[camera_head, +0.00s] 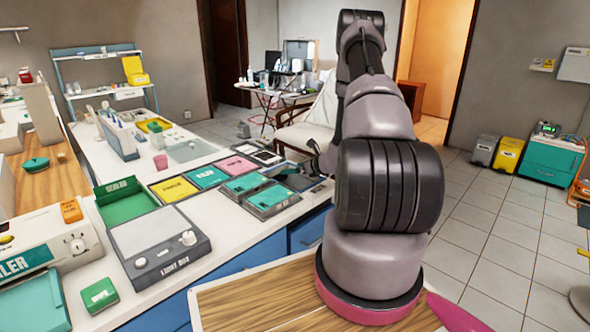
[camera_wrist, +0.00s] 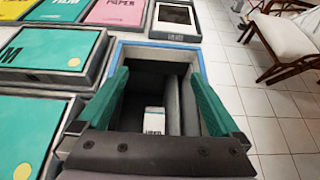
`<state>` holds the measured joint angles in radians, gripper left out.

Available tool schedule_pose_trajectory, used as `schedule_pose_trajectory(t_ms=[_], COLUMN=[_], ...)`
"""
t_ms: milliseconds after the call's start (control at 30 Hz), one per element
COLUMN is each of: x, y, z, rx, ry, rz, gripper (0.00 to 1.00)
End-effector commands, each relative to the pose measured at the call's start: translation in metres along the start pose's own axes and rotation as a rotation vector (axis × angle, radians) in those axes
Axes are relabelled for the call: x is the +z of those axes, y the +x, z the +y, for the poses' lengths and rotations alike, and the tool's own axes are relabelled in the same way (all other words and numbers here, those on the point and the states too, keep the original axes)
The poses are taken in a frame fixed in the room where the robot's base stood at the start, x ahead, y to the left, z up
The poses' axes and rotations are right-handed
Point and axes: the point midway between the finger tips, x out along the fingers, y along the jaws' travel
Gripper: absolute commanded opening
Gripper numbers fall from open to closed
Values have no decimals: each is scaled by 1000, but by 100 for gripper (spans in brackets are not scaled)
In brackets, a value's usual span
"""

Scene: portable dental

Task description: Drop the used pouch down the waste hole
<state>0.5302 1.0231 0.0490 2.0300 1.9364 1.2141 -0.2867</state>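The waste hole (camera_wrist: 158,46) is a dark rectangular opening with a pale blue-white rim at the end of the counter. My gripper (camera_wrist: 158,78) is directly over it, with its two green-padded fingers spread wide and nothing between the tips. In the head view my gripper (camera_head: 308,172) is at the counter's far right end, mostly hidden by my arm. A small white packet (camera_wrist: 154,120) with dark print, apparently the used pouch, shows down inside the hole, below and apart from the fingers. Grey slabs stand at the hole's right side; I cannot tell what they are.
Labelled trays in yellow (camera_head: 173,189), teal (camera_head: 206,176) and pink (camera_head: 237,165) line the counter beside the hole. A light box (camera_head: 155,240) and a green bin (camera_head: 127,203) stand nearer. A cushioned chair (camera_wrist: 290,40) stands beyond the counter over open tiled floor.

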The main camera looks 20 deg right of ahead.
Motion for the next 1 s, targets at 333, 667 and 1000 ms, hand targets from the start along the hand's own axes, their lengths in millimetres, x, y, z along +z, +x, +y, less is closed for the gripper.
schedule_pose_trajectory(t_ms=[333, 667, 1000], x=[0, 0, 0], y=[-32, -94, -108], z=[-1, -1, 0], rx=[-2, -2, 0], ry=[1, 1, 0], rz=[1, 0, 0], gripper=[100, 100, 100])
